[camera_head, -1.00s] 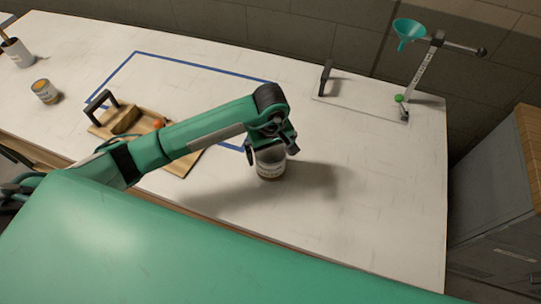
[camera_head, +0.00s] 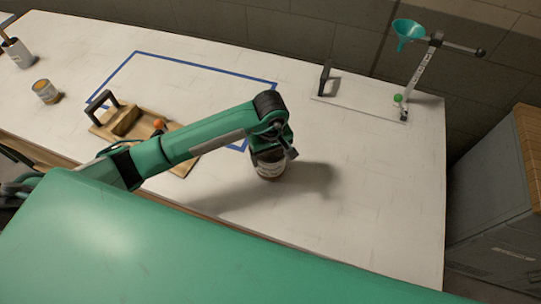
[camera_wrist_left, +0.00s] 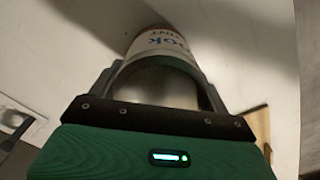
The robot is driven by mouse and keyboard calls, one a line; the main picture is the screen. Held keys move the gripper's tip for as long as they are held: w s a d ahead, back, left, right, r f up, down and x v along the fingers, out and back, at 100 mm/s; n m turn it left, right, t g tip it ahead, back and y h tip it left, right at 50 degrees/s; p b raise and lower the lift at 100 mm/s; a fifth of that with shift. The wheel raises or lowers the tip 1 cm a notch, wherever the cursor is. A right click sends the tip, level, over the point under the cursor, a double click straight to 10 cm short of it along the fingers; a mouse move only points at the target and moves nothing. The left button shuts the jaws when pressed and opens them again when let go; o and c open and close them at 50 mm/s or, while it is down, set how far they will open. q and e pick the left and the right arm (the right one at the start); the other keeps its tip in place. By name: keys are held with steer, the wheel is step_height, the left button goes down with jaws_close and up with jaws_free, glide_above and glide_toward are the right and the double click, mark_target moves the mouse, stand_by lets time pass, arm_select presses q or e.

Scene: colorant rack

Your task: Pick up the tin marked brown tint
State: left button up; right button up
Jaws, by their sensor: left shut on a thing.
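A tin (camera_head: 268,168) with a white label and a dark brownish lower band stands upright on the white table. My left gripper (camera_head: 267,150) reaches down over it and is shut on its upper part. The arm and jaws hide the tin's top in the head view. In the left wrist view the tin (camera_wrist_left: 160,42) sits between the two fingers, with only part of its label lettering showing, upside down and too cut off to read fully. My right gripper is in neither view.
A wooden board (camera_head: 181,168) with a black handle lies behind my left arm. A stand with a teal funnel (camera_head: 408,30) is at the back right. The table right of the held tin is clear.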

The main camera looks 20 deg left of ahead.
arm_select(q)
step_height(320, 180, up, 20)
steer(key=b, duration=0.5)
